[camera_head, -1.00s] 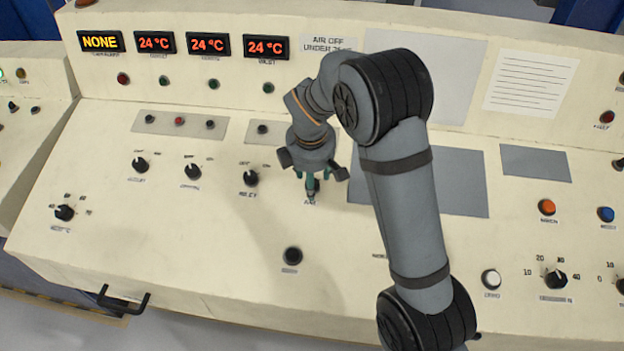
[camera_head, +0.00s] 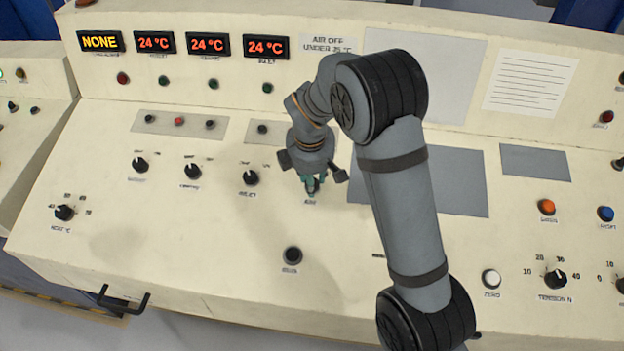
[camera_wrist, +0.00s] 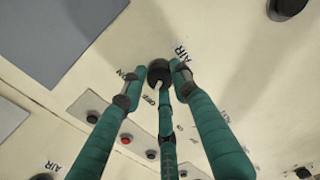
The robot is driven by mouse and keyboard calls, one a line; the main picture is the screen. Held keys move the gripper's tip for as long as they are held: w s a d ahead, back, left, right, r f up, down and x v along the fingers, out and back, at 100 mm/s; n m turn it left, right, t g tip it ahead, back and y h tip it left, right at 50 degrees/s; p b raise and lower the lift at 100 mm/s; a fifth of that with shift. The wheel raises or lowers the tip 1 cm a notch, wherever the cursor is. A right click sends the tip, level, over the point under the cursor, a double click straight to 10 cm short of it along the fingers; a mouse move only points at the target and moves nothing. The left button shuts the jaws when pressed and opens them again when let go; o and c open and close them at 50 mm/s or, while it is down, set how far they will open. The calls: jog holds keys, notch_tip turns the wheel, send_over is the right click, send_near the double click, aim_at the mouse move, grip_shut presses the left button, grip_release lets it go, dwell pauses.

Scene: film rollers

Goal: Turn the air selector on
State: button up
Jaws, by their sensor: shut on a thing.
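The air selector (camera_wrist: 158,70) is a small round black knob with a white pointer, next to an "AIR" label on the cream console. In the wrist view its pointer slants down-left, close to the "OFF" mark; an "ON" mark lies to its left. My gripper (camera_head: 312,184) is down at this knob and mostly hides it in the head view. In the wrist view my gripper (camera_wrist: 157,84) has its teal fingers around the knob, shut on it.
Black selector knobs stand in a row to the left, the nearest being the inlet-side knob (camera_head: 251,178). A black button (camera_head: 292,255) sits below. Temperature displays (camera_head: 207,44) line the upper panel. A grey plate (camera_head: 460,180) lies right, partly behind my arm.

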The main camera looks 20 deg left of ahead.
jog(key=shift+c, duration=1.1)
jog(key=shift+m+b, duration=0.3)
jog(key=shift+b, duration=0.05)
jog(key=shift+f+m+b, duration=0.15)
jog(key=shift+m+b, duration=0.7)
jog(key=shift+m, duration=0.05)
jog(key=m+b, duration=0.2)
jog(key=m, duration=0.1)
jog(key=shift+m+b, duration=0.3)
jog(key=shift+b, duration=0.1)
jog(key=m+b, duration=0.3)
jog(key=m, duration=0.3)
jog(key=shift+b, duration=0.35)
jog(key=shift+s, duration=0.1)
jog(key=o, duration=1.1)
jog(key=shift+o, duration=0.2)
jog(key=shift+r, duration=0.3)
